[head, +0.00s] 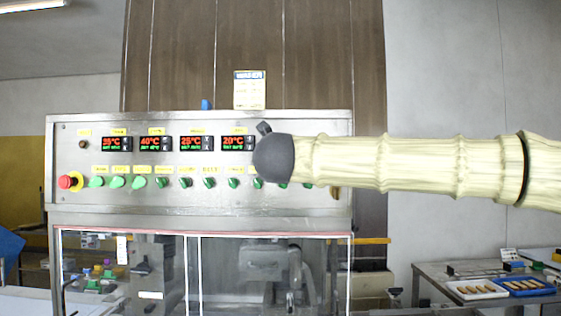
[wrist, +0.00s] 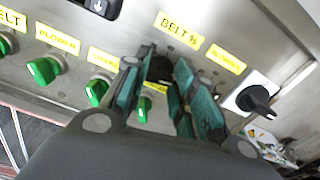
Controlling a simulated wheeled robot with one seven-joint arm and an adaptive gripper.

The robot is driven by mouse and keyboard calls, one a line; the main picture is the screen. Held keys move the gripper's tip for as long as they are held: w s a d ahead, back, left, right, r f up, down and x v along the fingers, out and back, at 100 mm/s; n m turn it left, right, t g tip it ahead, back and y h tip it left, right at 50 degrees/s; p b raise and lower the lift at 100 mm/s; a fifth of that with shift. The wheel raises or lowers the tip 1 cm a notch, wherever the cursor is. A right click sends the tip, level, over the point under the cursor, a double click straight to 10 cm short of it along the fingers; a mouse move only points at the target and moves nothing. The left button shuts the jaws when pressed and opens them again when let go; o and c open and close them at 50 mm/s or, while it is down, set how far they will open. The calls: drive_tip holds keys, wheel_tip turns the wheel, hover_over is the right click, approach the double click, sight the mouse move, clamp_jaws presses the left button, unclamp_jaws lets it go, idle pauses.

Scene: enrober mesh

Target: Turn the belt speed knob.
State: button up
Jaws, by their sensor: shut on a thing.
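The belt speed knob (wrist: 160,68) is black and sits on the steel panel below a yellow "BELT %" label (wrist: 181,31) in the wrist view. My gripper (wrist: 166,76) reaches up to the panel with its teal-padded fingers on either side of this knob, shut on it. The fingers hide much of the knob, so its pointer cannot be read. In the head view my arm covers the right part of the control panel (head: 200,205), and the knob and fingertips are hidden behind it.
A green switch (wrist: 144,108) shows between my fingers, with more green switches (wrist: 97,89) to the left. A black rotary switch (wrist: 258,99) on a white plate is close on the right. A red emergency stop (head: 66,182) is at the panel's left end. Trays (head: 477,290) lie on a right-hand table.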

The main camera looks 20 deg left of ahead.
drive_tip(key=shift+a+f+n+p, duration=0.1)
drive_tip(key=shift+n+p, duration=1.15)
drive_tip(key=shift+n, duration=2.65)
drive_tip(key=shift+a+f+n+p, duration=0.1)
drive_tip(key=shift+n+p, duration=1.1)
drive_tip(key=shift+n, duration=2.7)
drive_tip(key=o, duration=1)
drive_tip(key=shift+s, duration=0.1)
